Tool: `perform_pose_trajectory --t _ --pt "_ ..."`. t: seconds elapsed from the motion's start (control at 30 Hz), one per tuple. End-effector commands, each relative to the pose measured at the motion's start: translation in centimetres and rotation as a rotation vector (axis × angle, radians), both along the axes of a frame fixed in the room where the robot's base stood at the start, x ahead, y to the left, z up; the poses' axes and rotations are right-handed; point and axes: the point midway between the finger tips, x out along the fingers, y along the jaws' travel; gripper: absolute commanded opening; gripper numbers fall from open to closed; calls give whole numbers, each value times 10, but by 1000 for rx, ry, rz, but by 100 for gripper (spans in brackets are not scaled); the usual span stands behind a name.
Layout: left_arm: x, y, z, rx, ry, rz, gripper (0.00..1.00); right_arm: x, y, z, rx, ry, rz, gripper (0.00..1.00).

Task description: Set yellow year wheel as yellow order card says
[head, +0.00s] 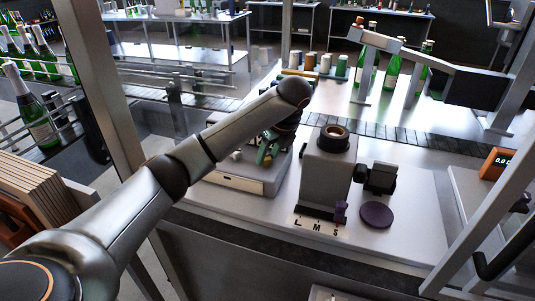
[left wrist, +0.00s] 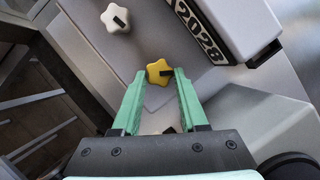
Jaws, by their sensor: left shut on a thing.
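The yellow year wheel (left wrist: 159,72) is a star-shaped knob with a dark mark, on the face of a grey machine. My left gripper (left wrist: 160,84) has green fingers, which are shut on the yellow wheel from both sides. In the head view my left gripper (head: 266,152) reaches down over the grey box (head: 238,182), and my arm hides much of it. A black number strip (left wrist: 203,36) beside the wheel reads 2028. A white star-shaped knob (left wrist: 115,18) sits apart from the yellow one. I cannot make out a yellow order card. My right gripper is not in view.
A grey press-like unit (head: 326,178) marked L M S stands right of my left gripper, with a purple disc (head: 376,215) beside it. An orange-framed display (head: 496,163) is at the right. Green bottles (head: 36,112) line the left; capsule stacks stand behind.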

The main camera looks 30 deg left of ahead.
Motion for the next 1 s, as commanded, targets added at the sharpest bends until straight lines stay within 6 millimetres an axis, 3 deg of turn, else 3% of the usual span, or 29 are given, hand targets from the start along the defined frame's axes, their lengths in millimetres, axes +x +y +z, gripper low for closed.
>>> perform_pose_trajectory --t 0.5,1.0 --pt "6 0 2 3 -4 441 0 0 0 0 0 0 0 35" --pt "8 1 2 2 -5 606 0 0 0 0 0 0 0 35"
